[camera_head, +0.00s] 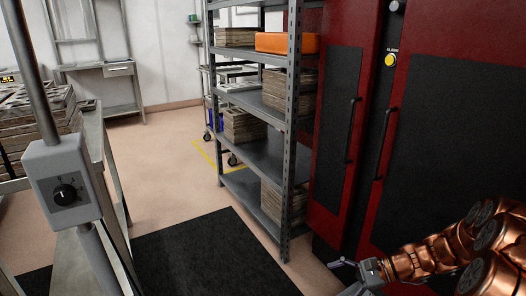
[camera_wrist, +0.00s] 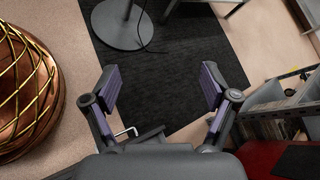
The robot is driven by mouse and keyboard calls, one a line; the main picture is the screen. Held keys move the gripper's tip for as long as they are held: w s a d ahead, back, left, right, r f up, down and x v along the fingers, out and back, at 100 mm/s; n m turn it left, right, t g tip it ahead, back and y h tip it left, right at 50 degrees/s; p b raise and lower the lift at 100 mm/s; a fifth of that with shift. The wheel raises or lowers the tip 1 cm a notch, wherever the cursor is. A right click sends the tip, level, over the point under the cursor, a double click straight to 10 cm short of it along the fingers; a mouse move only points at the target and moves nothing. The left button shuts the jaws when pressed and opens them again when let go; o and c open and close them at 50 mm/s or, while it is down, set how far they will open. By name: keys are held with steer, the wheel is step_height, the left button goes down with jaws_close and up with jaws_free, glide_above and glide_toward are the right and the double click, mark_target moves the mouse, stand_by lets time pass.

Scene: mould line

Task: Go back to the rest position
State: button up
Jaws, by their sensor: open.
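My gripper (camera_head: 358,277) shows at the lower right of the head view, at the end of my copper-coloured arm, in front of the red cabinet. In the wrist view my gripper (camera_wrist: 160,90) has its two fingers spread wide apart, with nothing between them but the black floor mat below. It is open and empty and touches nothing that I can see.
A red cabinet (camera_head: 330,130) with dark door panels stands close to my arm. A grey shelf rack (camera_head: 290,130) holds wooden boxes and an orange case (camera_head: 286,42). A black mat (camera_head: 205,255) covers clear floor. A grey control box (camera_head: 62,182) on a pole stands left.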

steer(key=s+a+r+n+g+h+p, duration=0.2)
steer(key=s+a+r+n+p, duration=0.25)
steer(key=s+r, duration=0.4)
steer(key=s+a+r+n+g+h+p, duration=0.35)
steer(key=s+r+p, duration=0.25)
steer(key=r, duration=0.6)
steer(key=s+d+r+n+t+h+p, duration=0.1)
steer(key=s+d+r+n+h+p, duration=0.1)
steer(key=s+r+p, duration=0.3)
steer(key=s+d+r+n+t+h+p, duration=0.1)
steer(key=s+d+r+n+h+p, duration=0.2)
steer(key=s+r+p, duration=0.3)
steer(key=s+r+h, duration=0.1)
steer(key=s+r, duration=0.3)
steer(key=s, duration=0.1)
steer(key=shift+s+d+r+n+h, duration=0.3)
steer(key=shift+s+r+n+h, duration=0.05)
steer(key=shift+s+r+n, duration=0.05)
